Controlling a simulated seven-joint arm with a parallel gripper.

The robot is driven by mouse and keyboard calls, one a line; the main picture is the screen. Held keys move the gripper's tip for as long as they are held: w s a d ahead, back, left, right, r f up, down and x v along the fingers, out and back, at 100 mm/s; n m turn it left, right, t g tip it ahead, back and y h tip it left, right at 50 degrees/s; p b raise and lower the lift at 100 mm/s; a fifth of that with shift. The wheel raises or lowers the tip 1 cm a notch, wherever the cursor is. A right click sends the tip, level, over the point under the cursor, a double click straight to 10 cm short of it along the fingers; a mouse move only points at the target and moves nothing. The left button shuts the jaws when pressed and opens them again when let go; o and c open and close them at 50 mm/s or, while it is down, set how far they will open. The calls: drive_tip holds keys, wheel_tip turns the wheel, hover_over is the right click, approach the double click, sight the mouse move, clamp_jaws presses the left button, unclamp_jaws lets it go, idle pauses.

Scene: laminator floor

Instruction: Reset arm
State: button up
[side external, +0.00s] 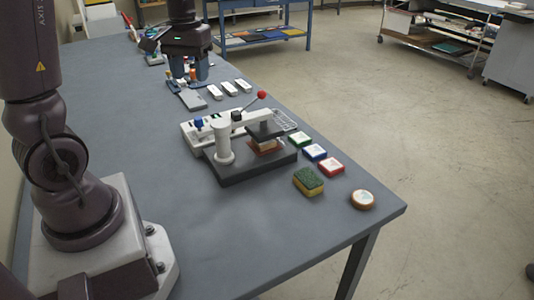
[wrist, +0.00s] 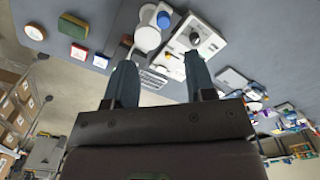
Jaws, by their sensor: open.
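My gripper (side external: 189,79) is over the far part of the grey-blue table (side external: 130,110) in the side view, fingers pointing down. In the wrist view my gripper (wrist: 160,57) shows two fingers spread apart with nothing between them. A hand press with a dark base (side external: 232,170), white post and red-balled lever (side external: 261,95) stands mid-table, nearer the camera than the gripper. Whether the fingertips touch anything behind or below them is unclear.
A white control box (side external: 190,133) sits beside the press. Green, blue and red tiles (side external: 330,167), a sponge (side external: 308,181) and a round puck (side external: 363,199) lie near the right edge. White blocks (side external: 229,88) and a grey flat case (side external: 192,100) lie near the gripper.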

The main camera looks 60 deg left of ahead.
drive_tip(key=s+d+r+m+t, duration=0.2)
drive_tip(key=s+d+r+m, duration=0.1)
drive_tip(key=d, duration=0.7)
drive_tip(key=s+d+r+m+t, duration=0.3)
drive_tip(key=d+m, duration=0.2)
drive_tip(key=d, duration=0.5)
drive_tip(key=shift+s+r+m+t, duration=0.3)
drive_tip(key=shift+s+r, duration=0.05)
drive_tip(key=shift+s, duration=0.05)
